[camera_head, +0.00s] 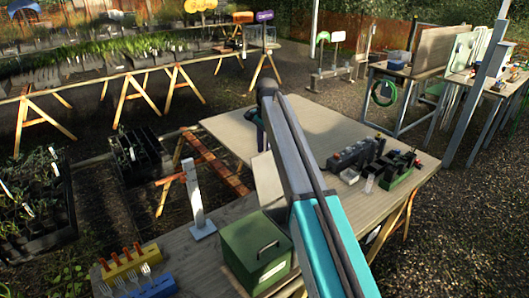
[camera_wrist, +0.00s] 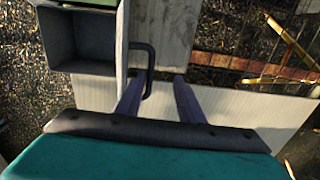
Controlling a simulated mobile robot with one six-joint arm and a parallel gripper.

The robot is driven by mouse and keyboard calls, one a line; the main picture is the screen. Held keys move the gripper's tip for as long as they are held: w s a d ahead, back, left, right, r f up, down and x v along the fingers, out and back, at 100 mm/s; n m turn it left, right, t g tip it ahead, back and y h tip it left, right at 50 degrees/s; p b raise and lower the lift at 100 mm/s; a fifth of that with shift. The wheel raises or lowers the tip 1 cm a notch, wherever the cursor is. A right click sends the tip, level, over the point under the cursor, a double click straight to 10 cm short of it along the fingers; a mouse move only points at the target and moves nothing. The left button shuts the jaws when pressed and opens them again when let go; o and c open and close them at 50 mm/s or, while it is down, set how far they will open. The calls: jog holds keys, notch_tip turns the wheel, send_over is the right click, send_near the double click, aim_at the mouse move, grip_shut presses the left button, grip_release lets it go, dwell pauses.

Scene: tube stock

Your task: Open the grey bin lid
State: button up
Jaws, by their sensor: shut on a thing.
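In the wrist view, the grey bin (camera_wrist: 75,50) is at upper left, and I see into its dark, open inside. Its grey lid (camera_wrist: 122,45) stands raised, nearly edge-on, along the right side of the opening. A dark loop handle (camera_wrist: 149,65) sticks out from the lid to the right. My gripper (camera_wrist: 163,78) is at this handle, its left finger overlapping the loop, and is shut on it.
A green box (camera_head: 245,258) with a dark handle stands on the near table, beside a yellow rack (camera_head: 130,262) and a blue rack (camera_head: 155,288) with forks. A white upright stand (camera_head: 197,205) is behind. Dark and green items (camera_head: 395,175) stand right of my arm.

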notch_tip(320, 180, up, 13)
jog(key=b, duration=0.2)
jog(key=shift+s, duration=0.4)
jog(key=shift+d, duration=0.1)
